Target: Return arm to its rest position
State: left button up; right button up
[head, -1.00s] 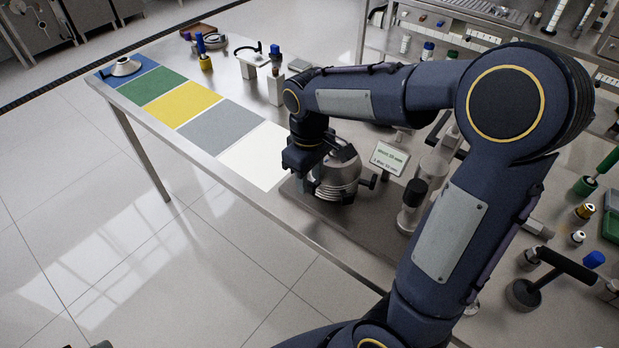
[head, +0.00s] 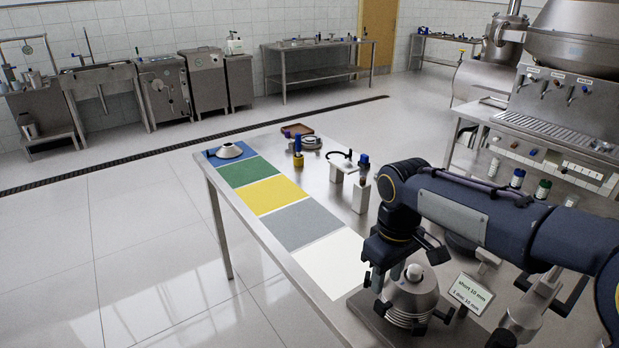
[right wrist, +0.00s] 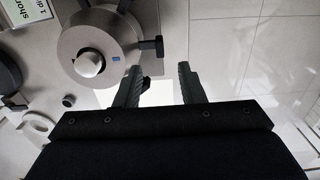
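My right arm comes in from the right in the head view. Its gripper (head: 378,282) points down at the left side of a round metal disc stack (head: 408,300) with a pale knob on top. In the right wrist view the two fingers (right wrist: 160,85) stand apart with nothing between them. The metal body (right wrist: 95,45) with its knob lies left of the fingers there; I see no hold on it. My left gripper is in neither view.
Coloured mats, including a yellow one (head: 268,194), line the table's left side. Small posts (head: 361,193) stand behind. Open floor lies left.

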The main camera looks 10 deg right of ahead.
jog(key=s+a+f+m+t+y, duration=0.1)
jog(key=s+a+m+t+y, duration=0.1)
jog(key=s, duration=0.6)
jog(key=s+a+f+m+t+y, duration=0.1)
jog(key=s+a+f+m+t, duration=0.1)
jog(key=s, duration=0.7)
jog(key=shift+m+t+y, duration=0.4)
jog(key=shift+m+t, duration=0.4)
jog(key=shift+m, duration=0.4)
